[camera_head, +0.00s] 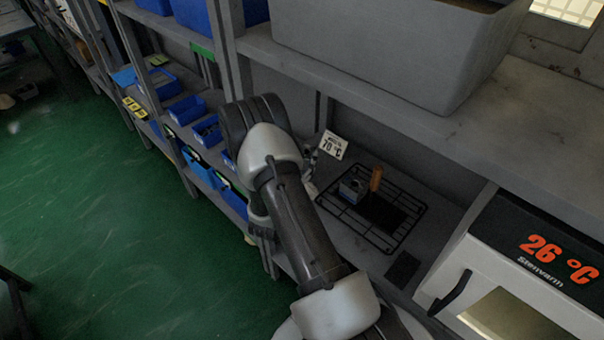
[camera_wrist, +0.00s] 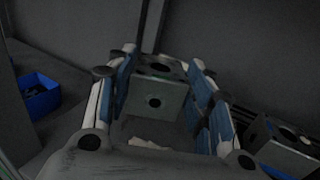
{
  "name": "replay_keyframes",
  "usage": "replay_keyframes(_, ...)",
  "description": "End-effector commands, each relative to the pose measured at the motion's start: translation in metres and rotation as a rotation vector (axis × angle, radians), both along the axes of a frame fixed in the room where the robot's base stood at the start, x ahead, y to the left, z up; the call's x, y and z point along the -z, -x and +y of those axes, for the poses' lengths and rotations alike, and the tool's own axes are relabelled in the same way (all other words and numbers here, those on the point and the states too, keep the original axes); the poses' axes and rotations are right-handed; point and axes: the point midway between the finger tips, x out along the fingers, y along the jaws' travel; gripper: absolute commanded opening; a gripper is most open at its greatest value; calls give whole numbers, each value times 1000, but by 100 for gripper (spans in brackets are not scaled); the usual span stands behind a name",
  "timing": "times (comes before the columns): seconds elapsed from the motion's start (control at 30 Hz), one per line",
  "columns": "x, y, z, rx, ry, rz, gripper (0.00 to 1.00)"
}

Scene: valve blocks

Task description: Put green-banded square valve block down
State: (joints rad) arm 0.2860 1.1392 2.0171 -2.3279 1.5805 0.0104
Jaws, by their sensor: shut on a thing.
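My gripper (camera_wrist: 163,80) is shut on a grey square valve block (camera_wrist: 172,97) with round holes in its top and front face. The blue-padded fingers are on its left and right sides. The band of this block cannot be made out in the wrist view, nor whether the block touches the surface below. In the head view my arm hides most of the gripper and the held block. A second square block with a blue band (camera_head: 352,188) sits on a black wire rack (camera_head: 391,242); it also shows at the right of the wrist view (camera_wrist: 284,146).
An orange cylinder (camera_head: 376,178) stands behind the second block. A "70 °C" sign (camera_head: 333,145) stands at the rack's back left. A heater unit (camera_head: 520,270) reading 26 °C is at right. A large grey bin (camera_head: 395,50) is on the shelf above. Blue bins (camera_head: 187,110) are at left.

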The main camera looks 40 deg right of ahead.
Motion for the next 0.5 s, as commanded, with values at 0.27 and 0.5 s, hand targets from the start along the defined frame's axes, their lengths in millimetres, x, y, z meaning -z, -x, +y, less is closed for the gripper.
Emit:
replay_keyframes(0.27, 23, 0, 0, 0, 2, -1, 4)
replay_keyframes(0.5, 49, 0, 0, -1, 0, -1, 4)
